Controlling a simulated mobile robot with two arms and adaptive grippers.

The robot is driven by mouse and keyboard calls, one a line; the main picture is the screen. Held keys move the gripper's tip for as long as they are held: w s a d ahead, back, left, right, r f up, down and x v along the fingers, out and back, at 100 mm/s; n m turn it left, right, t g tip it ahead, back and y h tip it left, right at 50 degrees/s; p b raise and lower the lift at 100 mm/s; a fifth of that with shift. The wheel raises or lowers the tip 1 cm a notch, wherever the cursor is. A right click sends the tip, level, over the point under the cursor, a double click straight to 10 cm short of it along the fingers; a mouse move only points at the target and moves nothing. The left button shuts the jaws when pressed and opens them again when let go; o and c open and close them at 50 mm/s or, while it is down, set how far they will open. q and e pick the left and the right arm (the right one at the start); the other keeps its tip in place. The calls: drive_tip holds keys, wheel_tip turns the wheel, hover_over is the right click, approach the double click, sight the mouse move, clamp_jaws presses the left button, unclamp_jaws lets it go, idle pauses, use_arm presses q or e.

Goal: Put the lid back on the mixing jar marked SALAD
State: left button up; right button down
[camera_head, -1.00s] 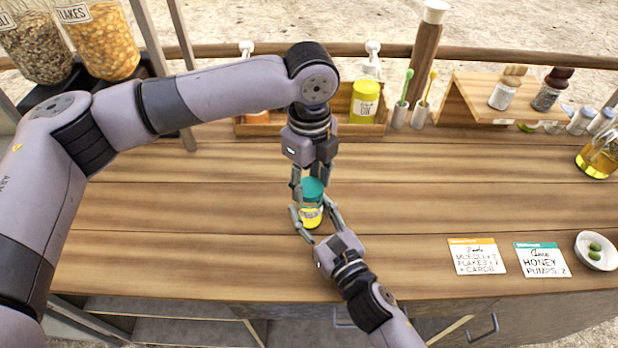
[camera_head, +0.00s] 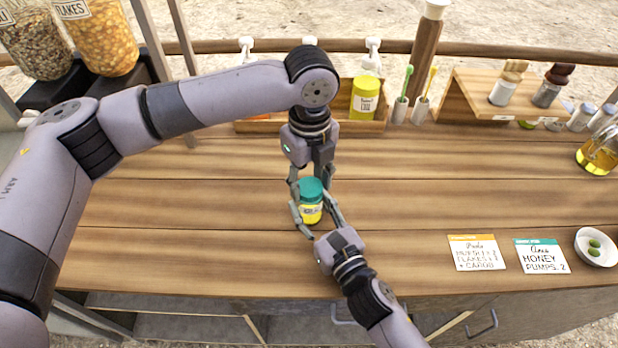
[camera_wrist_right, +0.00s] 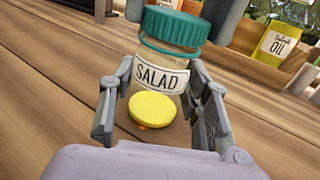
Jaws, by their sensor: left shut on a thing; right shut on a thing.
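The SALAD mixing jar (camera_wrist_right: 160,77) stands upright on the counter. It is clear, with a white label and yellow at its front, and it also shows in the head view (camera_head: 311,213). The teal ribbed lid (camera_wrist_right: 175,30) is at the jar's mouth; I cannot tell whether it is fully seated. My left gripper (camera_head: 309,183) comes down from above and is shut on the lid, with a finger on each side. My right gripper (camera_wrist_right: 160,108) comes from the front and is shut on the jar's body, below the lid.
A wooden rack at the back holds a yellow oil bottle (camera_head: 365,97) and pump bottles. Two order cards (camera_head: 477,253) and a white bowl (camera_head: 596,247) lie at the right. A spice shelf (camera_head: 470,97) stands behind them. The counter on both sides of the jar is clear.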

use_arm(q)
drive_tip(key=m, duration=0.6)
drive_tip(key=shift+m, duration=0.3)
drive_tip(key=m, duration=0.3)
drive_tip(key=shift+m, duration=0.4)
drive_tip(key=m, duration=0.4)
drive_tip(key=shift+d, duration=0.1)
drive_tip(key=m, duration=0.5)
drive_tip(key=shift+m, duration=0.4)
drive_tip(key=o, duration=0.7)
